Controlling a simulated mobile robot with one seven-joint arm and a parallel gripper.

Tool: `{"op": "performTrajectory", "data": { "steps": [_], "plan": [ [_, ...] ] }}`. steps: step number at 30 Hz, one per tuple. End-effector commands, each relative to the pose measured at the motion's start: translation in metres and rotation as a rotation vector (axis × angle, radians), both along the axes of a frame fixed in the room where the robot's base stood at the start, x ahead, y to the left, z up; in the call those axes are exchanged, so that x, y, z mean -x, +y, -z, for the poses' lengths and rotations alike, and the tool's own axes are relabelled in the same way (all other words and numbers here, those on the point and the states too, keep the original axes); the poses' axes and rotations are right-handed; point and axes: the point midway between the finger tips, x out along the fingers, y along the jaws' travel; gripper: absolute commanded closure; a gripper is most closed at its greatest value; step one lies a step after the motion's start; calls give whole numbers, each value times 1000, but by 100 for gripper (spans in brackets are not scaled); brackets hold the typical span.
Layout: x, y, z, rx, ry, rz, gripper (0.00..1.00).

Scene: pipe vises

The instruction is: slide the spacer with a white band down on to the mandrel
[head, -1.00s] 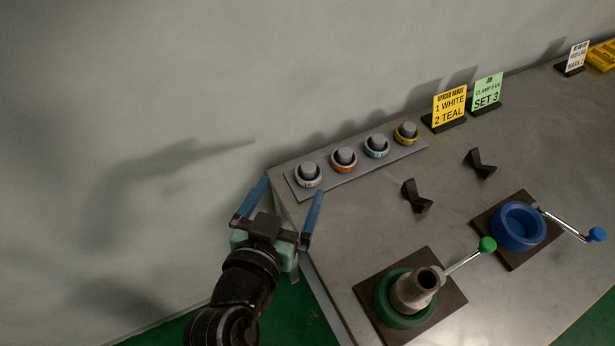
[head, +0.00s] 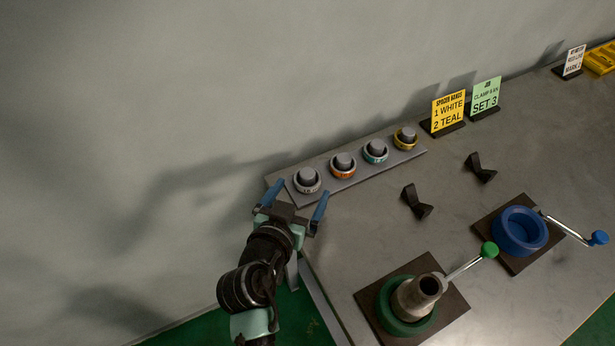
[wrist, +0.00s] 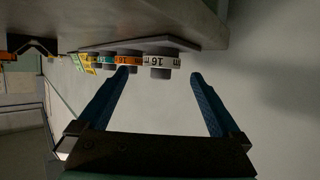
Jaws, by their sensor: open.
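The spacer with a white band (head: 307,186) sits around a grey peg at the near left end of a rack. In the wrist view the white band (wrist: 161,61) reads "16" and stands between and just beyond the fingertips. My gripper (head: 301,191) is open, with its two blue fingers pointing at this spacer. In the wrist view the gripper (wrist: 160,74) is empty, and the fingers appear apart from the spacer. A grey hollow metal piece, apparently the mandrel (head: 411,298), stands in a green round vise (head: 402,326) at the front of the bench.
The grey rack (head: 319,196) also holds orange (head: 343,170), teal (head: 375,156) and yellow (head: 405,143) banded spacers. A blue vise (head: 519,231) with a crank stands right. Two black V-shaped rests (head: 416,202) lie mid-bench. A yellow sign (head: 448,112) reads "1 WHITE 2 TEAL".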

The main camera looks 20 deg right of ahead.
Motion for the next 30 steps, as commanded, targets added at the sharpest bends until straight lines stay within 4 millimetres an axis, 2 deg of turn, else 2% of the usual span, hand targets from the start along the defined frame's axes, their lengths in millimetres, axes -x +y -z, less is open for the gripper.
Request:
{"op": "performTrajectory", "data": {
  "steps": [6,16,17,30],
  "plan": [
    [-22,-12,9,3,0,0,0],
    [-26,-14,12,-1,-1,-1,0],
    [-26,-14,12,-1,-1,-1,4],
    [-25,-14,12,-1,-1,0,83]
  ]
}}
